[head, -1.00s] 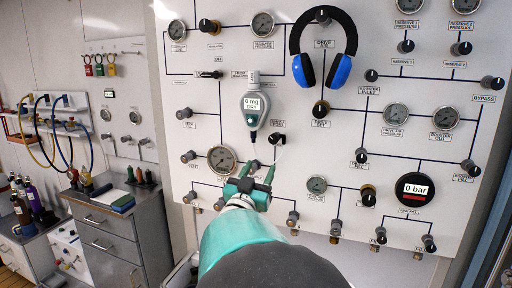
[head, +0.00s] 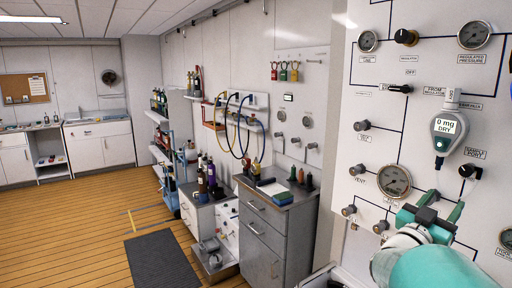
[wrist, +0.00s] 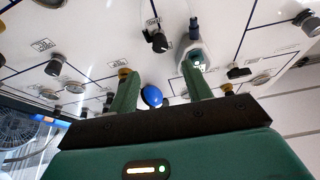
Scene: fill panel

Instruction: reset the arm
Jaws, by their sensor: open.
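My gripper (head: 440,208) is at the lower right of the head view, in front of the white fill panel (head: 352,124). Its two green fingers are apart with nothing between them. In the wrist view my gripper (wrist: 162,92) also shows open, its fingers pointing toward the panel. A handheld meter (head: 444,128) reading "0 mg DRY" hangs on the panel above my gripper; the meter also shows in the wrist view (wrist: 196,58).
Gauges such as the vent gauge (head: 394,181) and several knobs stick out of the panel close to my gripper. A grey drawer cabinet (head: 266,233) with bottles on top stands left of the panel. The wooden floor (head: 70,215) with a dark mat (head: 162,262) is open.

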